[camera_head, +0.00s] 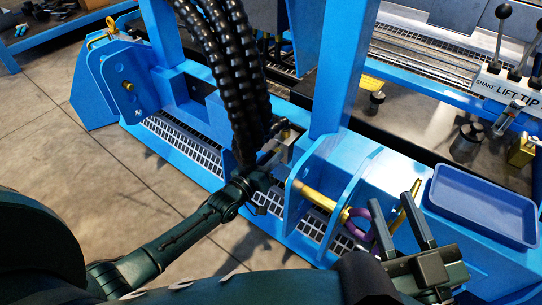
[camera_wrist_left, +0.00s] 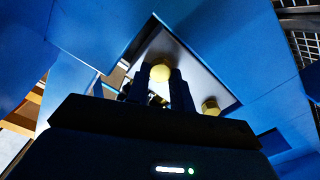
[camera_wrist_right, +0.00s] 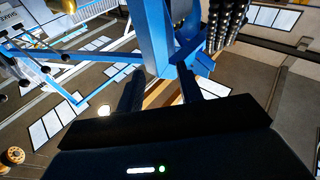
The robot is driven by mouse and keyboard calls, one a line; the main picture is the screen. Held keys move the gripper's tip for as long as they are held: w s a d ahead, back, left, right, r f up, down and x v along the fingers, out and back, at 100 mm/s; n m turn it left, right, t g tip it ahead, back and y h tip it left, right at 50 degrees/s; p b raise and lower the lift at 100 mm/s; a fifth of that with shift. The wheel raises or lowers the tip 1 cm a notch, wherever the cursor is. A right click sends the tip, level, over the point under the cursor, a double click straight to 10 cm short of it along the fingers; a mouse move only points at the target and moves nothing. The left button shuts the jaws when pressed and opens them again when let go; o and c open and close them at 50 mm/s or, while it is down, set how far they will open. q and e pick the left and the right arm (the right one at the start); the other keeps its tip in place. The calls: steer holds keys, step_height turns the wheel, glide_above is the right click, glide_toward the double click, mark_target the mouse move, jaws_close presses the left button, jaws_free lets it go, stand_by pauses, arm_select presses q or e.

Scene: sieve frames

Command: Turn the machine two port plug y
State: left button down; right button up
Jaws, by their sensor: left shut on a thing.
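My left gripper (camera_head: 278,145) reaches in beside the black hoses at the blue machine (camera_head: 335,70). In the left wrist view its two fingers (camera_wrist_left: 161,90) are closed around a round brass plug (camera_wrist_left: 160,72) on a pale metal plate (camera_wrist_left: 190,82). A second brass plug (camera_wrist_left: 210,106) sits to the right on that plate, clear of the fingers. In the head view the held plug is hidden or too small to make out. My right gripper (camera_head: 402,212) is open and empty, its fingers apart (camera_wrist_right: 161,90), above the machine's front right part.
Thick black corrugated hoses (camera_head: 225,70) hang close to my left gripper. A brass pin (camera_head: 320,195) and a purple ring (camera_head: 358,222) are left of my right gripper. A blue tray (camera_head: 485,205) lies at the right, below levers on a labelled panel (camera_head: 505,88). Open floor (camera_head: 60,130) is at left.

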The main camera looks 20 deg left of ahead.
arm_select(q)
steer(key=shift+m+p, duration=1.1)
steer(key=shift+m, duration=4.8)
arm_select(e)
steer(key=shift+d+f+n+h, duration=0.25)
steer(key=shift+d+n+h, duration=0.05)
arm_select(q)
steer(key=shift+d, duration=0.1)
steer(key=c, duration=1.2)
jaws_free()
arm_select(e)
steer(key=shift+r, duration=0.1)
